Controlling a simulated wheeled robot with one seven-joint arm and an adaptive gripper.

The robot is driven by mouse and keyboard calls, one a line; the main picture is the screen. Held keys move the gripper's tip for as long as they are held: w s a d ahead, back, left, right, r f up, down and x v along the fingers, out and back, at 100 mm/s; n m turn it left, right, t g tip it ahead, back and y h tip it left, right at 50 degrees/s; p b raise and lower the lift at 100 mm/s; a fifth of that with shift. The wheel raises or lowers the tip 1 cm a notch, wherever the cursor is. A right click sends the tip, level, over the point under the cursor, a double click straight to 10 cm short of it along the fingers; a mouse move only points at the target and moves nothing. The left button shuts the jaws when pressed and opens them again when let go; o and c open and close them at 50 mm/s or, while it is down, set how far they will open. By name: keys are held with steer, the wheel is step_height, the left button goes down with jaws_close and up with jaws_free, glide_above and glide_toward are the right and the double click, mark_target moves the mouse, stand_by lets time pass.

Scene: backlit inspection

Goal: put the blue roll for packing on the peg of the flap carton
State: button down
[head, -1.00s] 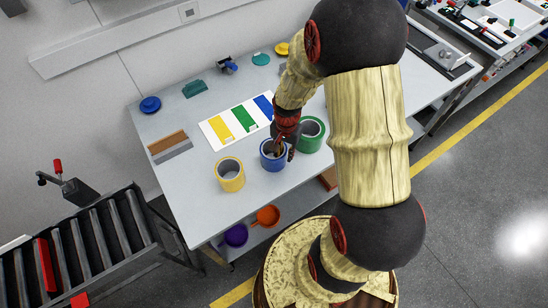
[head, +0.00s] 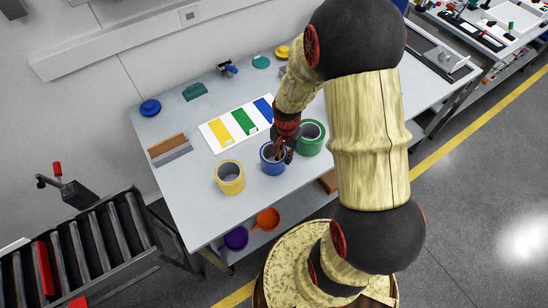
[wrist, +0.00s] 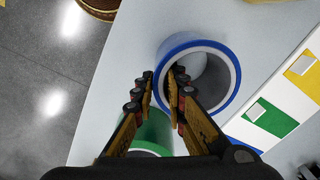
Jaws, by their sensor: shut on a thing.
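The blue roll (head: 268,168) is a short, wide ring with a pale inner lining. It stands on the grey table between the yellow roll and the green roll. My gripper (head: 282,153) reaches down to its right side in the head view. In the wrist view my gripper (wrist: 164,84) has one finger inside the blue roll (wrist: 196,40) and one outside, shut on its wall. The roll appears upright and still on the table. I cannot make out a carton with a peg in these views.
The yellow roll (head: 230,185) stands left of the blue one, and the green roll (head: 316,146) is close on its right. A white board (head: 208,136) with yellow, green and blue panels lies behind. A brown-and-grey block (head: 170,148) lies left. Table between is clear.

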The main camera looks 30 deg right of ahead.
stand_by(0.6)
steer(key=shift+r+p, duration=2.3)
steer(key=shift+r, duration=0.75)
steer(key=c, duration=2.3)
jaws_free()
steer(key=shift+c, duration=1.4)
jaws_close()
